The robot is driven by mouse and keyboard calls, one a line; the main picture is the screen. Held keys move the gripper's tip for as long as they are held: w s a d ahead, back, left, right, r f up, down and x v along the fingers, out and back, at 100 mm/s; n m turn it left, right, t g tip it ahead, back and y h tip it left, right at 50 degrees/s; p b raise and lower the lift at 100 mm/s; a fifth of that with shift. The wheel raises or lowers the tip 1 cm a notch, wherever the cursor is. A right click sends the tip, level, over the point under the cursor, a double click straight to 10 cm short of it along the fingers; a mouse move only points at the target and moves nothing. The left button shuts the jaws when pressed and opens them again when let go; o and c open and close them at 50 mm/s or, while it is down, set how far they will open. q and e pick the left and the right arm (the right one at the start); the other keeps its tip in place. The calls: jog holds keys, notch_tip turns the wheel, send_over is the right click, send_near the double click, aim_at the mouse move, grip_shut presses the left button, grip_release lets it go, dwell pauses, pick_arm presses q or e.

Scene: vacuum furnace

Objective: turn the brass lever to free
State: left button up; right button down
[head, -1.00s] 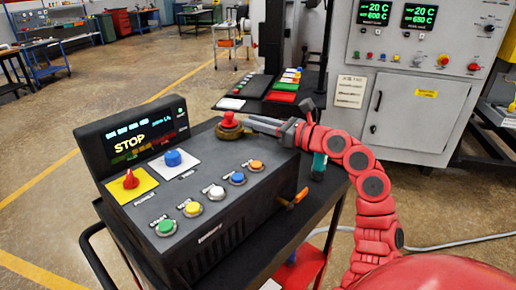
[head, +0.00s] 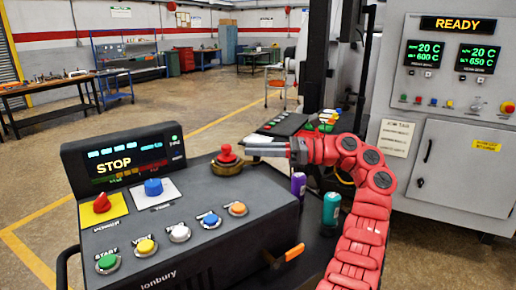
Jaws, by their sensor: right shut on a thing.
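A red mushroom knob (head: 227,153) stands on a round brass base (head: 227,168) at the back right of the dark control box. The brass lever appears to be part of this base, but its arm is largely hidden by my right gripper. My right gripper (head: 252,147) comes in from the right, its grey fingers pointing left at the base. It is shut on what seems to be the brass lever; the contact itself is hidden. My left gripper is not in view.
The control box (head: 215,225) has a display reading STOP (head: 122,163), a red knob (head: 101,203), a blue knob (head: 153,187) and several buttons. An orange handle (head: 294,252) sticks out of its side. Purple (head: 298,184) and teal (head: 331,208) cylinders stand beside my right arm.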

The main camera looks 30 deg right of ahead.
jog(key=shift+w+n+g+y, duration=0.2)
jog(key=shift+n+g+y, duration=0.1)
jog(key=shift+n+g, duration=0.15)
jog(key=c, duration=0.7)
grip_release()
jog(key=shift+w+f, duration=0.1)
jog(key=shift+c, duration=0.2)
jog(key=v, duration=0.7)
jog(key=b+v, duration=0.1)
jog(key=v, duration=0.3)
jog(key=shift+w+r, duration=0.15)
jog(key=shift+r, duration=0.1)
jog(key=shift+s+d+f, duration=0.2)
jog(key=shift+s+d, duration=0.2)
jog(key=shift+d, duration=0.05)
